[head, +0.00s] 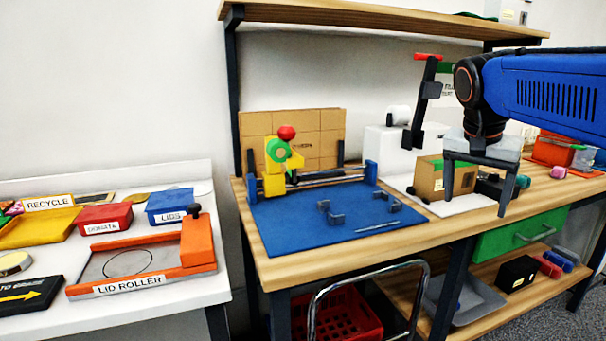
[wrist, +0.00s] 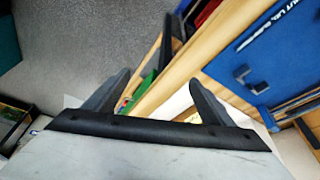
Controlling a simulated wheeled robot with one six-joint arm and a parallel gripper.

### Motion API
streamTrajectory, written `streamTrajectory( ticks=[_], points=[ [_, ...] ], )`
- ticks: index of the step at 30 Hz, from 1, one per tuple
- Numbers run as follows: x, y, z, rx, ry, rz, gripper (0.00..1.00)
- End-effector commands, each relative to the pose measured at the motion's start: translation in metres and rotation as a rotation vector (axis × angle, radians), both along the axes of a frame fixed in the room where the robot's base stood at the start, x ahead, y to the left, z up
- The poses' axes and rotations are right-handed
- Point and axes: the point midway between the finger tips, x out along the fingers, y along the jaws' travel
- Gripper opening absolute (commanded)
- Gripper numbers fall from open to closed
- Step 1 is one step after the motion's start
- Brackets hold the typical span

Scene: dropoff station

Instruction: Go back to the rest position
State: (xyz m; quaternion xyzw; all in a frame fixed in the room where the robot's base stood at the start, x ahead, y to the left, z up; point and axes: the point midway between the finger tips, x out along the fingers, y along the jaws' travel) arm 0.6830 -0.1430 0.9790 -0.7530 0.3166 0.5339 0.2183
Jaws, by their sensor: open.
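My gripper (head: 476,190) hangs from my blue arm at the right of the head view, its two dark fingers spread apart with nothing between them. It shows in front of the wooden bench (head: 300,262), over the part with the cardboard box (head: 430,180). In the wrist view my gripper (wrist: 155,95) is also open and empty, with the grey floor (wrist: 90,45) and the bench edge (wrist: 205,50) beyond it.
A blue mat (head: 300,225) with small parts lies on the bench, left of my gripper. A wooden shelf (head: 380,18) spans above. A white table (head: 215,280) with a lid roller (head: 140,262) stands at left. A green drawer (head: 520,232) is under the bench.

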Motion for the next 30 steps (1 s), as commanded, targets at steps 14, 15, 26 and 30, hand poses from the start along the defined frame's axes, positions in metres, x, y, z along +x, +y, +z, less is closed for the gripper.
streamTrajectory(
  ticks=[14, 15, 26, 30],
  points=[
    [-0.133, 0.052, -0.135, 0.006, -0.029, 0.536, 0.76],
    [-0.143, 0.055, -0.147, 0.005, -0.036, 0.577, 0.76],
    [-0.191, 0.073, -0.215, -0.02, -0.072, 0.785, 0.76],
    [-0.193, 0.074, -0.218, -0.022, -0.073, 0.796, 0.76]
  ],
)
